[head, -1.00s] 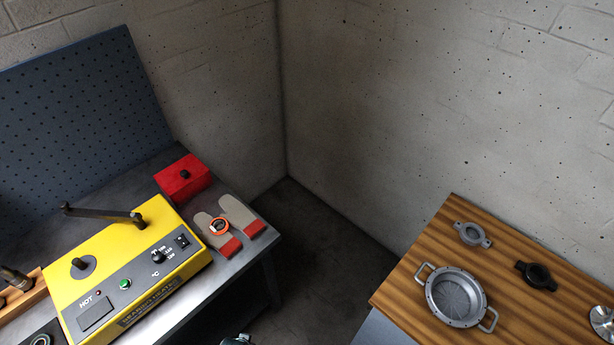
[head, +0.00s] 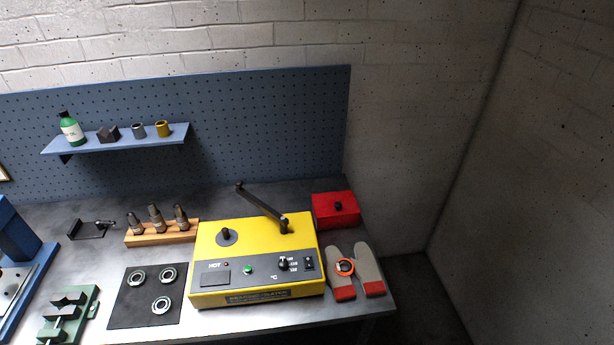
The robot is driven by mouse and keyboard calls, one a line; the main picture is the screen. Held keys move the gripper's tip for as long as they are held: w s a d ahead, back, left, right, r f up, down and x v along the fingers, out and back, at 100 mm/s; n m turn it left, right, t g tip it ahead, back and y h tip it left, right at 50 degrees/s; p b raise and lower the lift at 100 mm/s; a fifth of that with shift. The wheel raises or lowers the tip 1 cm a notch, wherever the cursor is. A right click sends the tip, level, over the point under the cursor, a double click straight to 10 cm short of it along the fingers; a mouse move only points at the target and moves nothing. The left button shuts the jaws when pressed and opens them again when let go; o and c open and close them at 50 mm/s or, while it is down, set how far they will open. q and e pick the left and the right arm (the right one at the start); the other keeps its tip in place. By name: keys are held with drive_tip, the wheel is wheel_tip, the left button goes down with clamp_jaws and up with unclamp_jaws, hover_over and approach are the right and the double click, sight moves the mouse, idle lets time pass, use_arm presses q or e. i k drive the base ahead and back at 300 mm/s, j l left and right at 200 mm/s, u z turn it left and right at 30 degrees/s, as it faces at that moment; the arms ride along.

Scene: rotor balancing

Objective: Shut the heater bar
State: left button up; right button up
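The yellow bearing heater (head: 255,283) stands on the grey metal bench. Its dark heater bar (head: 262,208) is swung open. One end sits on the right post, and the free end points up and back to the left, away from the left post (head: 226,236). The front panel has a dark display, a green button and a knob. Neither of my grippers shows in the head view.
A red box (head: 337,209) and grey-red gloves (head: 357,273) with an orange-ringed gauge lie right of the heater. On the left are a black mat (head: 145,312) with bearing rings, a wooden tool block (head: 163,235) and a green vise (head: 68,314). A shelf (head: 120,140) hangs behind.

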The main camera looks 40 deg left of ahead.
sight(255, 201)
drive_tip(key=u, duration=1.8)
